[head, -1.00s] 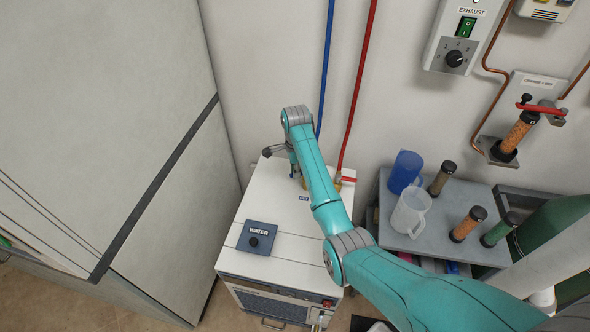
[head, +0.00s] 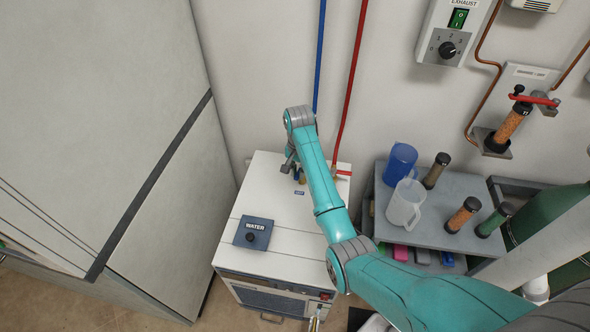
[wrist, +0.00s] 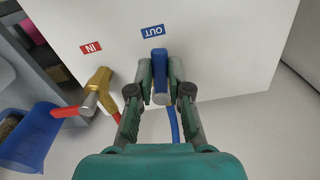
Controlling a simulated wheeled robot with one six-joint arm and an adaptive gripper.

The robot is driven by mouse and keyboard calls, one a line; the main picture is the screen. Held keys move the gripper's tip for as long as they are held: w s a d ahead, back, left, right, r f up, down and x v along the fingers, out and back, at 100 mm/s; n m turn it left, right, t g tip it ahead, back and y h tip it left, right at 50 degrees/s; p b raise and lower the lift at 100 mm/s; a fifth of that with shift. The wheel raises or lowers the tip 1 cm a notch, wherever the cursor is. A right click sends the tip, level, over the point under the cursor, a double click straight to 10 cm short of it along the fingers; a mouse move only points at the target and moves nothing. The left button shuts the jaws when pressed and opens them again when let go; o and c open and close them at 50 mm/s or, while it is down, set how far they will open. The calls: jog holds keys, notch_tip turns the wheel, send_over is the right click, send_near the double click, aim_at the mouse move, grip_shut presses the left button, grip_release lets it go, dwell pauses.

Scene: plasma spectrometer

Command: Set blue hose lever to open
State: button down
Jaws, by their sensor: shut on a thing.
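The blue hose lever (wrist: 159,60) is between the two fingers of my gripper (wrist: 160,72) in the wrist view, and the gripper is shut on it. The lever lies roughly in line with the blue hose (wrist: 174,126), beside the OUT label (wrist: 152,31). The fingers hide its valve body. In the head view, my gripper (head: 289,164) is at the back of the white water unit (head: 268,205), partly hidden by my arm. The blue hose (head: 320,55) runs up the wall there.
A brass valve (wrist: 100,82) with a red lever (wrist: 64,114) stands beside my gripper, near the IN label (wrist: 91,48). A grey shelf (head: 440,205) on the right carries a blue jug (head: 400,163), a clear jug (head: 405,204) and several cylinders. A tall cabinet wall (head: 100,90) stands left.

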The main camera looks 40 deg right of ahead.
jog(key=shift+s+d+n, duration=0.1)
jog(key=shift+s+n, duration=0.25)
jog(key=shift+n, duration=0.75)
jog(key=c, duration=1.1)
grip_release()
